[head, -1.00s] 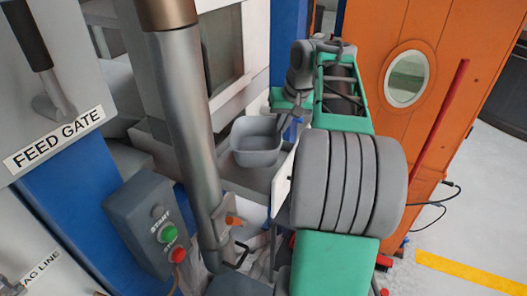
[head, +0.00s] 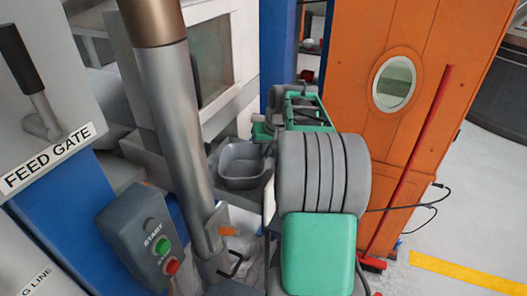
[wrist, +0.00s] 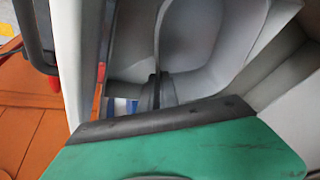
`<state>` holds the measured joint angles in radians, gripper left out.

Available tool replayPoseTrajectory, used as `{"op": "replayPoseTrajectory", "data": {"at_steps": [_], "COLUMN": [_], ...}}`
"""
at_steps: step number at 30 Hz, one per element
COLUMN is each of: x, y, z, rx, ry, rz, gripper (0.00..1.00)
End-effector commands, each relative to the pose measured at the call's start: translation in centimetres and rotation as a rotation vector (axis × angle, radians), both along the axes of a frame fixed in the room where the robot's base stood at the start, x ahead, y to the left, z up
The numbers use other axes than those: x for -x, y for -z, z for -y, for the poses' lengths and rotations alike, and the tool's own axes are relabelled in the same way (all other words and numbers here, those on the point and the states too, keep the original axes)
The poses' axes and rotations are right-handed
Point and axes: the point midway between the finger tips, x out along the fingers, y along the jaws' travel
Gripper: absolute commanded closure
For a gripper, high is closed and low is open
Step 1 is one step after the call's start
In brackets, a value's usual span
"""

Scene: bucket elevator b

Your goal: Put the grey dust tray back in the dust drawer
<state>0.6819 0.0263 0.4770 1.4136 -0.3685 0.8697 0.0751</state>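The grey dust tray (head: 243,178) is an open, rounded box in the middle of the head view, beside the metal pipe. It looks upright, and its inside looks empty. My gripper (head: 266,144) is at its far right rim, mostly hidden behind my arm. In the wrist view the tray's pale inside (wrist: 200,35) fills much of the picture. My dark fingers (wrist: 155,92) meet at the tray's wall and look shut on it. I cannot make out the dust drawer for certain; the area under the tray is partly hidden.
A metal pipe (head: 178,130) stands just left of the tray. A grey box with START and red buttons (head: 145,240) is at the lower left. An orange cabinet (head: 430,60) and a red broom (head: 415,150) are at the right. Open floor lies beyond them.

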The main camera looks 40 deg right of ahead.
Motion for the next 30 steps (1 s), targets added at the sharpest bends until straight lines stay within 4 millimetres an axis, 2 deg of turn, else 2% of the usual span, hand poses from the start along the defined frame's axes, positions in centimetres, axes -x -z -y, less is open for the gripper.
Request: {"op": "replayPoseTrajectory", "data": {"at_steps": [1, 8, 14, 18, 23, 30], "x": [0.0, 0.0, 0.0, 0.1, 1.3, 3.7], "y": [0.1, 0.0, 0.0, -0.8, -3.7, -9.3], "z": [0.0, 0.0, 0.0, 0.1, 0.1, 0.0], "rx": [0.000, 0.000, 0.000, 0.001, 0.004, 0.003], "ry": [0.000, 0.000, 0.000, 0.000, 0.002, 0.001], "rz": [0.000, 0.000, 0.000, 0.002, 0.005, 0.002], "gripper": [0.93, 0.74, 0.73, 0.73, 0.73, 0.73]}}
